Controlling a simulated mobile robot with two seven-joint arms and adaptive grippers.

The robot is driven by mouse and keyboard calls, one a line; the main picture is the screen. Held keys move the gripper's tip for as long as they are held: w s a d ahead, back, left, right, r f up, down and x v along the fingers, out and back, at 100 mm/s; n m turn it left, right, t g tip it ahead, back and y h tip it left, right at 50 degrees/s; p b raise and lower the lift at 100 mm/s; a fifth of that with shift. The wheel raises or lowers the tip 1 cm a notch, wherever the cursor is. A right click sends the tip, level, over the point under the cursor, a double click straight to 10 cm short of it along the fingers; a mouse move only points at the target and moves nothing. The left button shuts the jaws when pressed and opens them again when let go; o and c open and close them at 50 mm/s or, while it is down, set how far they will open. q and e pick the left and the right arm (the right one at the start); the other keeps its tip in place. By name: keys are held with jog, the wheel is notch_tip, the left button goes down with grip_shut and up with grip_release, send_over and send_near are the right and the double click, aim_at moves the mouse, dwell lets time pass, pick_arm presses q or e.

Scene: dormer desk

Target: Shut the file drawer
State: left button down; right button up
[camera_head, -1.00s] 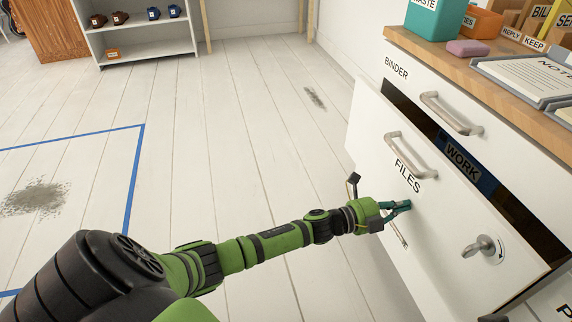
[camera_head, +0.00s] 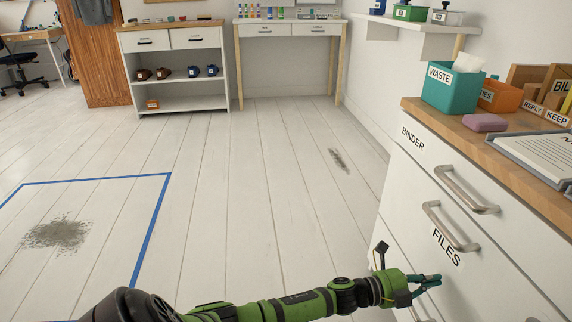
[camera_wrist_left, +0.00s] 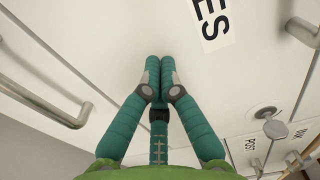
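The white file drawer front, labelled FILES (camera_head: 446,247), sits below the BINDER drawer (camera_head: 412,139) in the desk cabinet at the right. It looks about flush with the cabinet, and no open interior shows above it. Its metal handle (camera_head: 452,228) is near its top edge. My left gripper (camera_head: 432,280) is at the drawer front, below the label. In the left wrist view the gripper's teal fingers (camera_wrist_left: 160,64) are together and empty, with tips at the white front, apparently touching it. The label's end (camera_wrist_left: 211,20) shows there too. My right gripper is out of view.
The wooden desktop (camera_head: 425,106) holds a teal WASTE box (camera_head: 447,92), a pink block (camera_head: 484,122) and a notepad tray. A keyed lock (camera_wrist_left: 270,122) protrudes near the gripper in the wrist view. The white floor left of the cabinet is open.

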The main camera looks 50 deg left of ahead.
pick_arm(q)
jog(key=p+v, duration=0.2)
jog(key=v, duration=0.4)
jog(key=shift+s+a, duration=0.2)
jog(key=shift+s, duration=0.1)
dwell(0.3)
